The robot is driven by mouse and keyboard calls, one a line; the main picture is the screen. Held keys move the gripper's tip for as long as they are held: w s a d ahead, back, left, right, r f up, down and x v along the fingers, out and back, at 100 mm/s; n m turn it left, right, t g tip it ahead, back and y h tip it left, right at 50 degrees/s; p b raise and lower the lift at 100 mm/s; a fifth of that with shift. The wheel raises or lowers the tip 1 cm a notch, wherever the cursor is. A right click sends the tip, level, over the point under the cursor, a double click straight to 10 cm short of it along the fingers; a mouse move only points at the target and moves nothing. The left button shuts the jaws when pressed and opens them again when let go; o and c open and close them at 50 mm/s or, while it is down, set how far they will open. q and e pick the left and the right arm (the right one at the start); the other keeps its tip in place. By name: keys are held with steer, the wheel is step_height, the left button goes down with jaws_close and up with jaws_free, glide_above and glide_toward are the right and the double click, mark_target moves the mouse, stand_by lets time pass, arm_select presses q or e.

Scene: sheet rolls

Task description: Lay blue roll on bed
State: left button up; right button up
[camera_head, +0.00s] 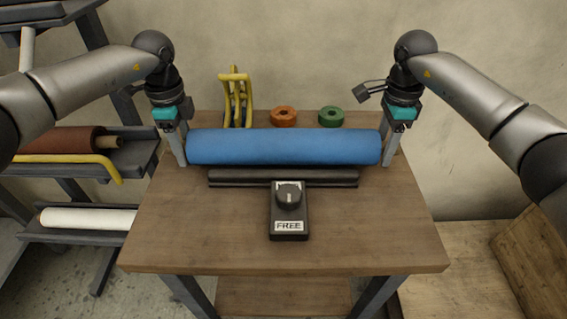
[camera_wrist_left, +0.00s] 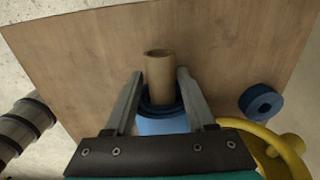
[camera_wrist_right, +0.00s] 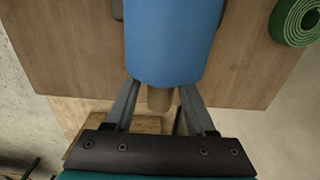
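The blue roll (camera_head: 284,147) lies level from left to right over the table, its lower edge just above the dark bed (camera_head: 283,179) in the head view. I cannot tell whether it touches the bed. My left gripper (camera_head: 176,150) is at its left end; in the left wrist view its fingers (camera_wrist_left: 160,85) stand either side of the cardboard core (camera_wrist_left: 160,75) with gaps. My right gripper (camera_head: 388,150) is at the right end; in the right wrist view its fingers (camera_wrist_right: 159,93) likewise stand apart around the core stub (camera_wrist_right: 160,99). Both look open.
A black control box (camera_head: 289,222) marked FREE stands in front of the bed. An orange ring (camera_head: 284,116), a green ring (camera_head: 331,116) and a yellow rack (camera_head: 236,95) stand behind the roll. A shelf at left holds a brown roll (camera_head: 62,139) and a white roll (camera_head: 88,219).

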arm_select(q)
steer(key=shift+o, duration=0.7)
arm_select(e)
steer(key=shift+o, duration=0.7)
steer(key=shift+r, duration=0.1)
arm_select(q)
step_height(320, 180, up, 12)
arm_select(e)
step_height(320, 180, up, 12)
arm_select(q)
steer(key=shift+r, duration=0.1)
